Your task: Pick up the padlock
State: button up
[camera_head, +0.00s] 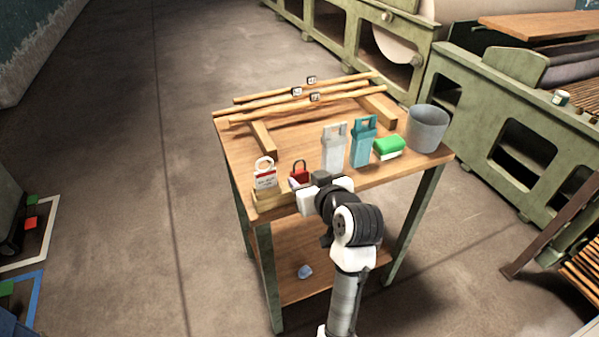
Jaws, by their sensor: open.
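A small red padlock (299,174) with a dark shackle stands near the front edge of the wooden table (285,145), left of its middle. Its lower part is partly hidden by my gripper. My gripper (307,181) is open at the front edge of the table, just in front of and slightly right of the padlock. Whether the fingers touch the padlock or are beside it, I cannot tell. No object shows between the fingers.
Left of the padlock, a white and red tag (265,175) with a loop stands on a wooden block (270,198). Wooden rods (290,103) lie behind.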

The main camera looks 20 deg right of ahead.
aim_at(301, 173)
jog(key=x, duration=0.1)
jog(key=p+x, duration=0.1)
jog(key=x, duration=0.1)
jog(key=p+x, duration=0.1)
jog(key=shift+w+a+r, duration=0.2)
jog(key=shift+w+r, duration=0.05)
jog(key=shift+w, duration=0.3)
jog(key=shift+w+f, duration=0.3)
jog(key=shift+w, duration=0.1)
jog(key=c, duration=0.8)
jog(key=shift+r, duration=0.15)
